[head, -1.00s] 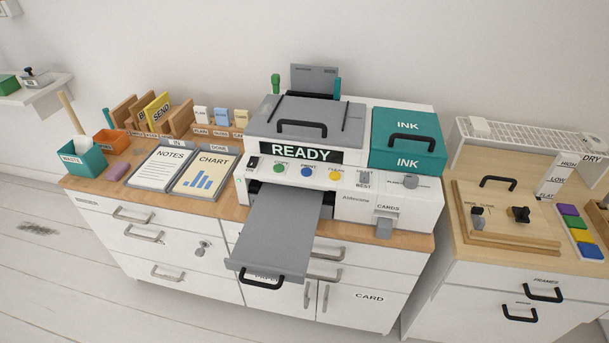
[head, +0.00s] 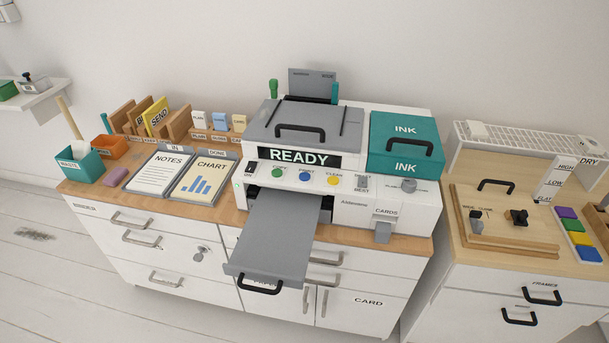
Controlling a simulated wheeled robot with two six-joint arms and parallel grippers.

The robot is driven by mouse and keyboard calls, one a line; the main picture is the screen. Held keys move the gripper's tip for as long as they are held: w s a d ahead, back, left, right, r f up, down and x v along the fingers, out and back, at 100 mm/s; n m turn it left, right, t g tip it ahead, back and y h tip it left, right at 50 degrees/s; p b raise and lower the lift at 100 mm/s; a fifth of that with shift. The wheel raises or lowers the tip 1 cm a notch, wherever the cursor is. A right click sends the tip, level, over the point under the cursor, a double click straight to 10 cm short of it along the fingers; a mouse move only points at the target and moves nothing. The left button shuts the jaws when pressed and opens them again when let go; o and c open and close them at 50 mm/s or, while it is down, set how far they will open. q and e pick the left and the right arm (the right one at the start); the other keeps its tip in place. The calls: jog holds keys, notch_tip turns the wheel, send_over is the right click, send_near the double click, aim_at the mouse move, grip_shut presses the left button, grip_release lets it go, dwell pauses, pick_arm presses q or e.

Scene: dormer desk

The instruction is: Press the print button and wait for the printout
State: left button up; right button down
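The printer (head: 350,207) stands on the wooden top of a white cabinet, and its display (head: 299,157) reads READY. On its front panel are a green button (head: 278,172), a blue print button (head: 305,176) and a yellow button (head: 333,180). The grey output tray (head: 277,235) is pulled out in front, and no sheet lies on it. The printer's grey lid (head: 306,124) is closed. Neither of my grippers is in the head view.
NOTES (head: 163,171) and CHART (head: 206,178) sheets lie left of the printer. A teal waste bin (head: 80,166) stands at the far left. A teal ink cover (head: 407,143) is on the printer's right. A wooden press station (head: 507,217) stands at the right. The floor in front is clear.

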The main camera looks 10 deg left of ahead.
pick_arm(q)
grip_shut()
dwell(0.4)
dwell(1.0)
